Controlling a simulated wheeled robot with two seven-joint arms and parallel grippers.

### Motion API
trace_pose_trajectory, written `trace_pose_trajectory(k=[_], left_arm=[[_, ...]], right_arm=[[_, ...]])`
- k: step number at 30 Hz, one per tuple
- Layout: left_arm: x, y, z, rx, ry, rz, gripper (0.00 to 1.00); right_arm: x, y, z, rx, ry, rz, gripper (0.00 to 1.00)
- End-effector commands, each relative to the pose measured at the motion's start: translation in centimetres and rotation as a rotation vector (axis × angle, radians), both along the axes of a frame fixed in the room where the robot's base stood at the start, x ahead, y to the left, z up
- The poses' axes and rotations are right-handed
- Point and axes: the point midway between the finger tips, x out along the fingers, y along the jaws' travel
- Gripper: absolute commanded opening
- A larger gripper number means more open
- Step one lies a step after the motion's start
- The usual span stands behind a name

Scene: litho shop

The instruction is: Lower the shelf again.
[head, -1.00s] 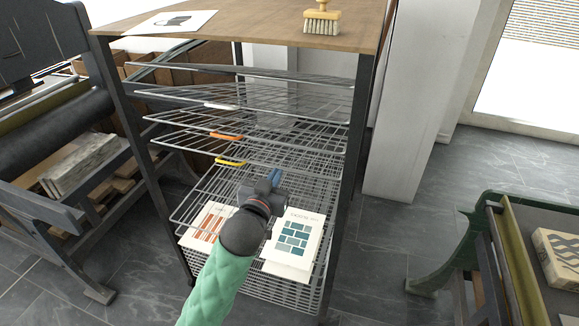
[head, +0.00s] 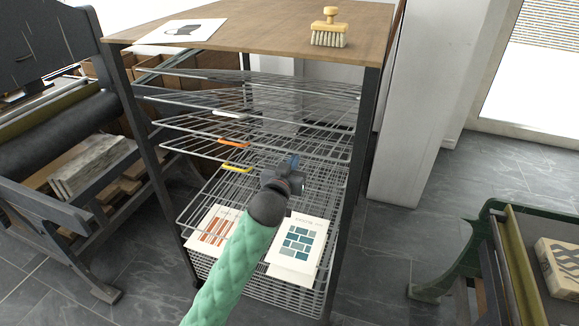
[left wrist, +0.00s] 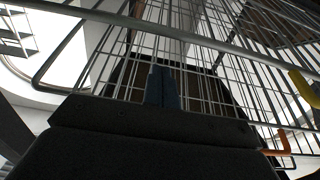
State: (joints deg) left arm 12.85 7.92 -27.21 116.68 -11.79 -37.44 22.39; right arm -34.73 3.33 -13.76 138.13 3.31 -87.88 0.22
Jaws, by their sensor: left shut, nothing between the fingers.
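A drying rack has several wire shelves (head: 190,128) under a wooden top (head: 260,30). Upper shelves look raised at a slant; white (head: 229,114), orange (head: 233,143) and yellow (head: 236,168) tags mark front edges. The yellow tag (left wrist: 305,88) and orange tag (left wrist: 278,145) also show in the left wrist view. My left gripper (head: 293,162) is shut and empty in front of the rack, right of the yellow tag. In the left wrist view its blue fingertips (left wrist: 163,86) point at wire mesh, with a thick shelf rod across the top. Contact cannot be told. My right gripper is out of view.
Two prints lie low in the rack: a red one (head: 213,230) and a teal one (head: 297,243). A brush (head: 329,30) and a print (head: 180,31) lie on the top. Presses stand left (head: 60,210) and right (head: 455,255). Dark rack posts (head: 352,190) flank the shelves.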

Motion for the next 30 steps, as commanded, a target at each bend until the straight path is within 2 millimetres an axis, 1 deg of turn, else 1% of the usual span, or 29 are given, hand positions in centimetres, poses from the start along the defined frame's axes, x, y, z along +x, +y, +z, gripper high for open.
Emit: trace_pose_trajectory(k=[1,9,13,24,26,30], left_arm=[[-0.4,0.1,-0.9,0.003,0.005,0.000,0.00],[-1.2,0.4,-3.1,0.003,0.005,0.000,0.00],[-1.3,0.4,-3.5,0.003,0.003,-0.001,0.00],[-1.4,0.3,-3.7,0.002,0.003,-0.001,0.00],[-1.4,0.2,-4.1,0.000,0.001,-0.001,0.00],[-1.8,-0.4,-5.6,-0.006,-0.012,-0.001,0.00]], right_arm=[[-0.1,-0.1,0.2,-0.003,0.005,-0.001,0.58],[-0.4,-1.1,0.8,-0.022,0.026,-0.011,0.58],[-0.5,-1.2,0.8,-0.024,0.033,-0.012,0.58],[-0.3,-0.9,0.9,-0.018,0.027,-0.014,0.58],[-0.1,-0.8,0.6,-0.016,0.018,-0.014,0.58],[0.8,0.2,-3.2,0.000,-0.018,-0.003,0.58]])
